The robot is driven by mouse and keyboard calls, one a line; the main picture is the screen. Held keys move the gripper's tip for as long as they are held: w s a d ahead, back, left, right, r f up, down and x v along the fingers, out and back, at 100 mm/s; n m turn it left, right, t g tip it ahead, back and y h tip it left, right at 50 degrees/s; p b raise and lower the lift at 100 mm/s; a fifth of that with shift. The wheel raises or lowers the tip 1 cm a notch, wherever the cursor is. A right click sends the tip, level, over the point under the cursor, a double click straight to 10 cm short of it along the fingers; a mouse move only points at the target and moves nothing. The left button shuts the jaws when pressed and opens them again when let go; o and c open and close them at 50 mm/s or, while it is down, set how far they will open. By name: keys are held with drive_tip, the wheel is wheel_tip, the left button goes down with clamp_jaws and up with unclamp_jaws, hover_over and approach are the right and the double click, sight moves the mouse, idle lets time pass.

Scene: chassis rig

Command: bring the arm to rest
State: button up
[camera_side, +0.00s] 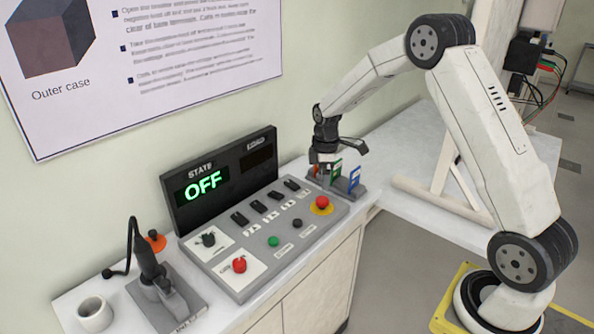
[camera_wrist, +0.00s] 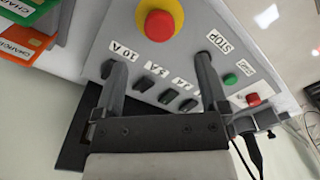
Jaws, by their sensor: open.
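My gripper (camera_side: 326,162) hangs from the bent arm near the right end of the control panel, close to a small rack of cards. In the wrist view my gripper (camera_wrist: 160,72) has its two fingers spread wide with nothing between them but the view of the panel beyond. The control panel (camera_side: 226,262) carries a red mushroom button on a yellow ring (camera_side: 321,204), several black switches, a green button, a black button and a red knob. In the wrist view the red mushroom button (camera_wrist: 159,24) lies beyond the fingertips. The state display (camera_side: 203,187) reads OFF in green.
The card rack (camera_side: 345,190) holding green and blue cards stands right beside my gripper. A white cup (camera_side: 94,313) and a black device on a grey base (camera_side: 165,300) stand at the bench's left end. A wall poster (camera_side: 150,60) hangs behind. The white table (camera_side: 405,150) has free room.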

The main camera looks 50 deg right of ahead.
drive_tip(key=s+a+r+m+t, duration=0.2)
drive_tip(key=s+a+r+m, duration=0.2)
drive_tip(key=s+a+m, duration=0.5)
drive_tip(key=s+a, duration=0.6)
drive_tip(key=s, duration=0.3)
drive_tip(key=shift+s+a+t, duration=0.2)
drive_tip(key=shift+s+t, duration=0.1)
drive_tip(key=shift+s, duration=0.1)
